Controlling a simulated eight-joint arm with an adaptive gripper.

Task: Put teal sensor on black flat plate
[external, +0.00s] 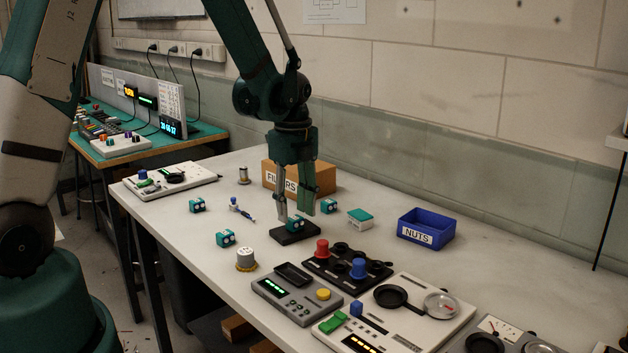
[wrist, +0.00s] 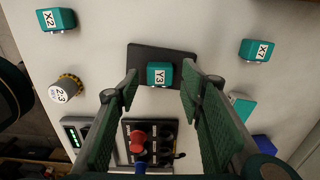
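A teal sensor marked Y3 (wrist: 160,75) sits on the black flat plate (wrist: 146,54), near its middle. In the external view the sensor (external: 295,225) and the plate (external: 288,238) are below my gripper (external: 296,214). In the wrist view my gripper (wrist: 160,82) is open, with its fingers apart on either side of the Y3 sensor and gaps showing. Other teal sensors lie on the bench: X2 (wrist: 57,20), X7 (wrist: 258,50) and one farther left in the external view (external: 197,205).
A teal-lidded box (external: 360,218), blue NUTS bin (external: 427,229) and cardboard FILTERS box (external: 318,180) stand nearby.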

